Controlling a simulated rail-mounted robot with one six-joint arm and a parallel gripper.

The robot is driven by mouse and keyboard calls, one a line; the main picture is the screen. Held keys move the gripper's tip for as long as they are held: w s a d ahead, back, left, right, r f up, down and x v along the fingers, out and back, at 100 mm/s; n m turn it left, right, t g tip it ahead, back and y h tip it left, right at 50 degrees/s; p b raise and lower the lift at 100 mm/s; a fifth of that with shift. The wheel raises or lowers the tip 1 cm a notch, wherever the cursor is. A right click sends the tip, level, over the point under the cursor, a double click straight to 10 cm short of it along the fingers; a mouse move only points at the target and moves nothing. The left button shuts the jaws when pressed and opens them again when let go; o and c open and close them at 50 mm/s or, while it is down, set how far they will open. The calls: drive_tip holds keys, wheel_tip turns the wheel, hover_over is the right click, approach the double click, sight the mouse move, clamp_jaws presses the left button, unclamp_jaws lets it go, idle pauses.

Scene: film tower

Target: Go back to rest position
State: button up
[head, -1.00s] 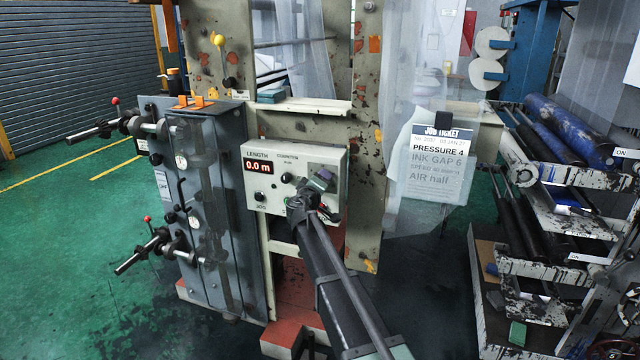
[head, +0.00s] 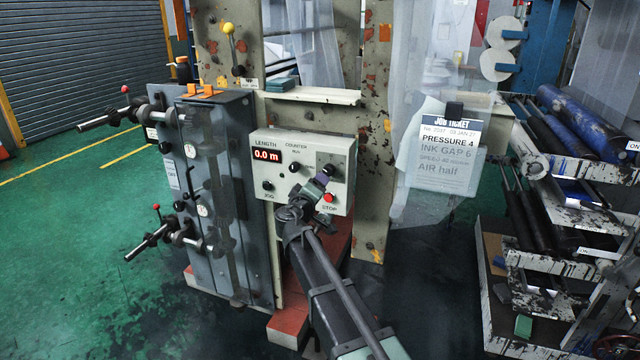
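My gripper (head: 318,186) is in front of the pale counter panel (head: 262,176), at the far end of my arm, which reaches up from the bottom of the view. The fingers are small and seen from behind, so I cannot tell whether they are open or shut, or whether they touch the panel. The panel has a red display (head: 267,155) reading 0.0 m, black knobs, and a red STOP button (head: 328,198) just right of the gripper. Part of the panel's lower middle is hidden behind my gripper and wrist.
Left of the panel stands a grey cabinet (head: 240,150) with protruding cranks (head: 150,242). A job ticket (head: 450,150) hangs to the right before a clear sheet. Racks of rollers (head: 575,125) stand at far right. Green floor (head: 70,270) is open at left.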

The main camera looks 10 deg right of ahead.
drive_tip(key=s+d+f+m+g+y+p, duration=0.1)
drive_tip(key=s+d+f+m+g+p, duration=0.15)
drive_tip(key=s+f+g, duration=0.55)
drive_tip(key=s+d+f+m+g+y+p, duration=0.2)
drive_tip(key=s+d+m+g, duration=0.15)
drive_tip(key=s, duration=0.95)
drive_tip(key=s+a+r+g+y+p, duration=0.1)
drive_tip(key=s+g+y+p, duration=0.3)
drive_tip(key=s, duration=0.9)
drive_tip(key=shift+s+r+y+p, duration=0.3)
drive_tip(key=shift+r+y+p, duration=0.35)
drive_tip(key=shift+y, duration=0.25)
drive_tip(key=shift+a, duration=0.1)
